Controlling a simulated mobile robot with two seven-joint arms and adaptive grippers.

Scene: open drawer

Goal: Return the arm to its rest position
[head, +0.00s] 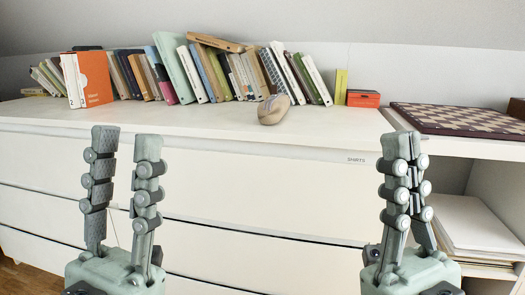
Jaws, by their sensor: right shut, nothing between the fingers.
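My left gripper (127,142) stands upright at the left, in front of the white dresser. Its two fingers are spread apart with nothing between them. My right gripper (401,150) stands upright right of centre, also in front of the dresser. Its fingers are together and hold nothing. The dresser's top drawer (270,185), labelled "SHIRTS", is behind both grippers and its front looks flush. Neither gripper appears to hold a drawer handle. The fingers hide parts of the drawer fronts.
A row of books (190,75) leans along the back of the dresser top (180,116). A stone-like object (273,109) lies near the middle. A chessboard (460,119) lies at the right, above an open shelf with a white stack (465,225). The front left top is clear.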

